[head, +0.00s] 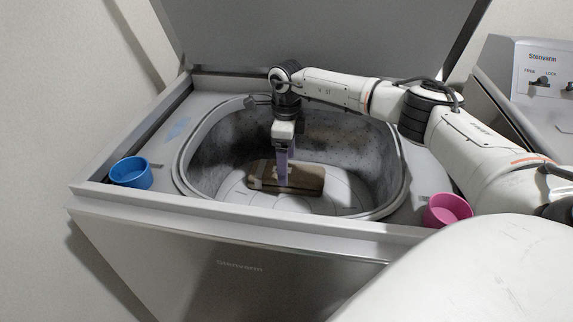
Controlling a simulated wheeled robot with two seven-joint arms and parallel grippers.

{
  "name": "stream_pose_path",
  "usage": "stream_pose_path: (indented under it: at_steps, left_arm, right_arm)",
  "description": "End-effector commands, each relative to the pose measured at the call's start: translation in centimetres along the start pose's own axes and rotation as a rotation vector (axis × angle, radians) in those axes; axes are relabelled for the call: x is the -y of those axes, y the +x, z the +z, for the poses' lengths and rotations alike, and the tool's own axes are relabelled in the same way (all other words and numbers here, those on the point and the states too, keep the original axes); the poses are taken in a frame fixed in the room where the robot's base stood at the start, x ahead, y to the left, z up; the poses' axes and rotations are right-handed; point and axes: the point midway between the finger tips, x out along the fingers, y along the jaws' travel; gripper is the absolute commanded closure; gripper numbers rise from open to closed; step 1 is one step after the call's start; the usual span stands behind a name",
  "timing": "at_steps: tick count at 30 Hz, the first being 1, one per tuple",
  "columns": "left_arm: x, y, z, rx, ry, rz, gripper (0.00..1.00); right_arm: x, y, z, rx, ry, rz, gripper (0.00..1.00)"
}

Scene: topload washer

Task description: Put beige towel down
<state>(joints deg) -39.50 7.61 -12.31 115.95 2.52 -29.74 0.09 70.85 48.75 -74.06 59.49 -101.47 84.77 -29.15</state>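The beige towel (307,179) shows as a brownish folded block low in the washer's drum. It looks flat on or just above the drum floor; I cannot tell which. My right gripper (283,183) reaches down into the drum from above, with its pale purple fingers in front of or against the towel's middle. My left gripper is not in view.
The top-load washer (240,240) stands open, its lid (320,35) raised behind. The drum (225,155) has room around the towel. A blue cup (131,173) sits on the left rim and a pink cup (446,210) on the right. Another Stenvarm machine (535,70) stands at right.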

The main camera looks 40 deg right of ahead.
Motion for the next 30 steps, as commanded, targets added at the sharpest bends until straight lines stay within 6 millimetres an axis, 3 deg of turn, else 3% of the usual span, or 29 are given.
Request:
stream_pose_path:
  at_steps: [9,15,30]
  left_arm:
    - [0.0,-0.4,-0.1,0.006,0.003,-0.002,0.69]
    - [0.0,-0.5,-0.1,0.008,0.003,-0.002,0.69]
    - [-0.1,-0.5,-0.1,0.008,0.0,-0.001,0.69]
  right_arm:
    - [0.1,-7.0,0.1,0.003,0.0,-0.003,0.21]
    - [0.0,-9.9,0.0,0.001,0.0,-0.001,0.21]
    - [0.0,-10.8,0.0,0.0,0.0,0.0,0.21]
